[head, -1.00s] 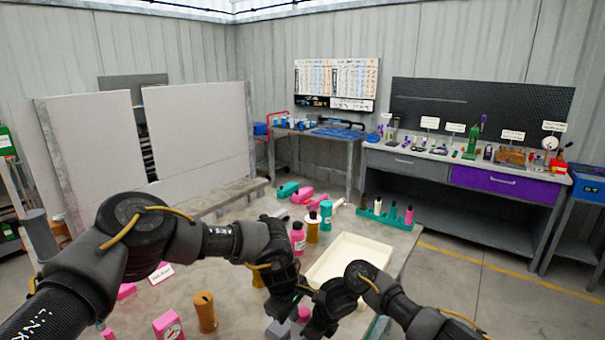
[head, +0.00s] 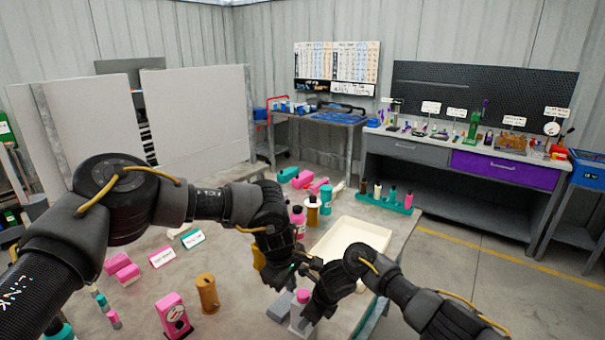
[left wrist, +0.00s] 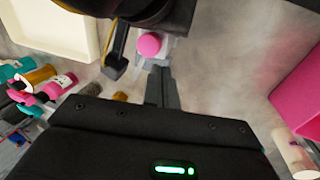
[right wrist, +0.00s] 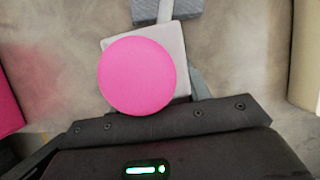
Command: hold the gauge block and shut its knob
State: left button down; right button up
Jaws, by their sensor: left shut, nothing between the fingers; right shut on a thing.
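The gauge block is a light grey block (head: 300,314) with a round pink knob (head: 303,296) on top, at the table's front. In the right wrist view the pink knob (right wrist: 137,76) covers much of the pale block (right wrist: 172,45). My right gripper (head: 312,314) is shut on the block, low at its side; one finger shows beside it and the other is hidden. My left gripper (head: 280,285) is shut and empty, above and beside the block. In the left wrist view its closed fingers (left wrist: 160,75) are near the pink knob (left wrist: 150,44); I cannot tell whether they touch.
A grey piece (head: 281,305) lies left of the block. A cream tray (head: 350,238) is behind my grippers. Bottles (head: 299,221) stand farther back.

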pick_arm(q)
jog(key=shift+r, duration=0.65)
jog(key=shift+f, duration=0.1)
